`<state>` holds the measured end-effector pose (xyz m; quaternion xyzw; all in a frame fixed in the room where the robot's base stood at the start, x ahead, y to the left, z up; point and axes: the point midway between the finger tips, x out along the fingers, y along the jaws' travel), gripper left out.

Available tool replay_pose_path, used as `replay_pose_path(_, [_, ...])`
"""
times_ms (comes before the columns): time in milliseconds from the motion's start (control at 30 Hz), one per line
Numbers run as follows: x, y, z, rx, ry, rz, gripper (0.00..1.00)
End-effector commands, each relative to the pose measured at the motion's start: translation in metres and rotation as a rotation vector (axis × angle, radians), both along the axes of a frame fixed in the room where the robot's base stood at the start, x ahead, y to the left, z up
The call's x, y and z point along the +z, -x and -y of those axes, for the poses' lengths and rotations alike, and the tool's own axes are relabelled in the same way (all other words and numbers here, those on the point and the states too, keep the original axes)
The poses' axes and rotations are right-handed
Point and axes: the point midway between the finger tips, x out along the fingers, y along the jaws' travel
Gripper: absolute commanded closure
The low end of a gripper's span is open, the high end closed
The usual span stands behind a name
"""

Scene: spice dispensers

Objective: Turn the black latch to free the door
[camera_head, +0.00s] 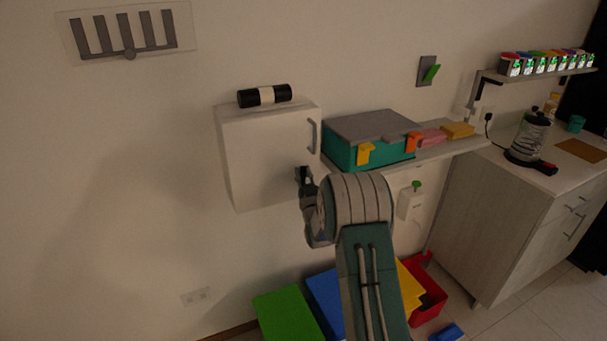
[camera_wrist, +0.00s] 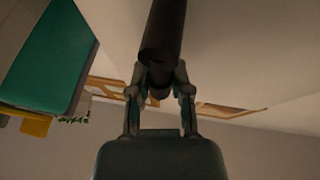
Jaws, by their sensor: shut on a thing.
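A white wall cabinet (camera_head: 262,155) hangs at the centre left in the head view, its door closed. A grey handle (camera_head: 312,136) is on the right of its front. My gripper (camera_head: 304,180) is at the cabinet's lower right. In the wrist view my gripper (camera_wrist: 160,80) is shut on a dark, rounded bar, which looks like the black latch (camera_wrist: 164,30). The bar runs up from between the fingers toward the pale surface. In the head view the latch is small and hard to tell from the dark fingers.
A teal case with a grey lid (camera_head: 370,132) sits on a shelf just right of the cabinet. A black-and-white roll (camera_head: 264,95) lies on the cabinet top. Green (camera_head: 286,314) and red (camera_head: 428,290) bins stand below. A counter with a kettle (camera_head: 528,140) is at right.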

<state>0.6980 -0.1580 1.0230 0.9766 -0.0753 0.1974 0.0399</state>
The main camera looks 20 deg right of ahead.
Motion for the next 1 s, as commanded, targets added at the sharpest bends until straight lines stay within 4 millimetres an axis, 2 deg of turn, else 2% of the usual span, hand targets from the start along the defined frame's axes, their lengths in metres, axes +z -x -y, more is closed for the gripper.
replay_pose_path(33, [-0.007, 0.0, -0.003, 0.005, -0.001, -0.015, 0.61])
replay_pose_path(67, [-0.006, 0.0, -0.003, 0.005, -0.001, -0.015, 0.47])
replay_pose_path(100, [-0.006, 0.0, -0.003, 0.005, -0.001, -0.013, 0.39])
replay_pose_path(433, [-0.001, 0.001, -0.001, 0.002, -0.001, -0.004, 0.39])
replay_pose_path(567, [-0.004, 0.007, -0.002, 0.002, -0.001, -0.005, 0.39])
replay_pose_path(667, [-0.01, 0.02, -0.004, 0.002, -0.001, -0.006, 0.39])
replay_pose_path(1000, [-0.039, 0.083, -0.014, 0.003, 0.0, -0.009, 0.39])
